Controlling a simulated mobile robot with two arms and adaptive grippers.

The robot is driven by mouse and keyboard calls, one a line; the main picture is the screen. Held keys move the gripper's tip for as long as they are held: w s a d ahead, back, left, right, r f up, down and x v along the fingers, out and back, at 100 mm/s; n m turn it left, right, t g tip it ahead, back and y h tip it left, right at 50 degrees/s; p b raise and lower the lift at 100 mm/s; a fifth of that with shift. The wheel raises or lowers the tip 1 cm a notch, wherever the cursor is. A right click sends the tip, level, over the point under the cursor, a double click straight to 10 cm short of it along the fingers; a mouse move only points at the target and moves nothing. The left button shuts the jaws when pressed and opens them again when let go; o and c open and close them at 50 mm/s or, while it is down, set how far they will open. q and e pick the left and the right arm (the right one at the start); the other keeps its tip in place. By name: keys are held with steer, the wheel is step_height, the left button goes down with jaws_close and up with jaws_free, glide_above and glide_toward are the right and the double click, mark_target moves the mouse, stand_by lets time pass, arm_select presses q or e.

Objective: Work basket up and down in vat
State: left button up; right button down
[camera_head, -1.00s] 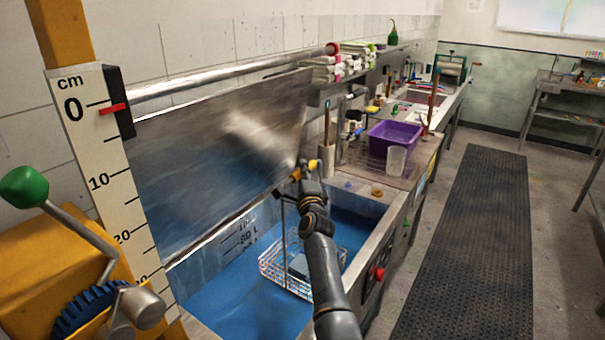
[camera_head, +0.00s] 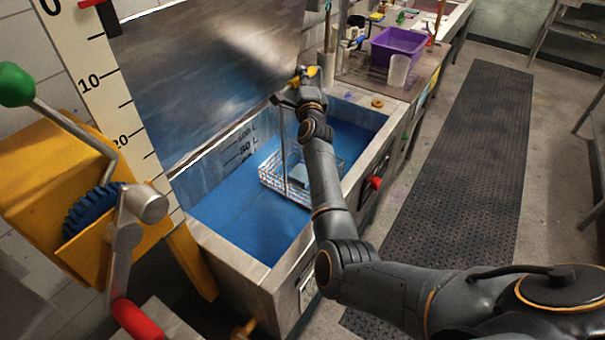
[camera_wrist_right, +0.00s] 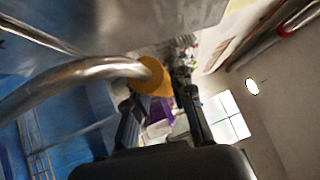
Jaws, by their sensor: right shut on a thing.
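The vat (camera_head: 268,262) is a steel tank of blue liquid with litre marks on its inner wall. My arm hides part of the basket. My left gripper is not in view.
A raised steel lid (camera_head: 215,70) stands along the vat's left side. A yellow crank unit (camera_head: 60,190) with a green knob and a cm scale (camera_head: 95,75) are at left. A bench with a purple tub (camera_head: 398,46) lies beyond. A dark floor mat (camera_head: 465,150) runs along the right.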

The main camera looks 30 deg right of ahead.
steer(key=shift+r, duration=0.15)
step_height(320, 180, down, 15)
steer(key=b, duration=1.3)
steer(key=shift+r+p, duration=6.95)
steer(key=shift+r, duration=0.75)
steer(key=shift+f, duration=0.2)
